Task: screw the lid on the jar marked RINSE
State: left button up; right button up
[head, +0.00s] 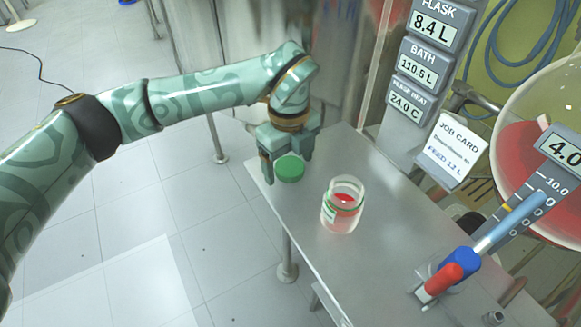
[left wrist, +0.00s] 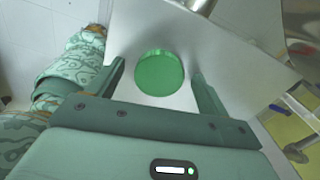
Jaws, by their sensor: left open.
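The green lid (head: 289,168) lies flat on the steel table near its far left corner. My left gripper (head: 287,170) is above the lid, open and empty, its fingers pointing down. In the left wrist view the lid (left wrist: 160,72) shows between the two spread fingers (left wrist: 158,80), touching neither as far as I can see. A clear glass jar (head: 342,205) stands upright and uncovered on the table, to the right of the lid and nearer. It has a green band, a label and something red inside. The label's words are too small to read. My right gripper is not in view.
The steel table (head: 285,222) is bare around the lid and jar. A red and blue valve handle (head: 450,272) stands at the lower right. A large glass vessel with red liquid (head: 535,150), a job card (head: 452,150) and readout panels (head: 424,62) line the right side.

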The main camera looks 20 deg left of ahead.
aim_at(289, 165)
pick_arm(q)
jog(key=shift+r, duration=0.1)
jog(key=c, duration=1)
jog(key=shift+c, duration=0.2)
jog(key=shift+r+p, duration=0.35)
jog(key=shift+r, duration=0.2)
notch_tip(289, 165, up, 3)
jog(key=shift+f+p, duration=0.1)
jog(key=shift+p, duration=0.8)
jog(key=s+a+r+p, duration=0.1)
jog(key=s+r+p, duration=0.2)
jog(key=s, duration=0.3)
jog(key=s+a+r+p, duration=0.2)
jog(key=s+r+p, duration=0.1)
jog(key=s+r, duration=0.3)
jog(key=shift+s+a, duration=0.3)
jog(key=shift+s, duration=0.5)
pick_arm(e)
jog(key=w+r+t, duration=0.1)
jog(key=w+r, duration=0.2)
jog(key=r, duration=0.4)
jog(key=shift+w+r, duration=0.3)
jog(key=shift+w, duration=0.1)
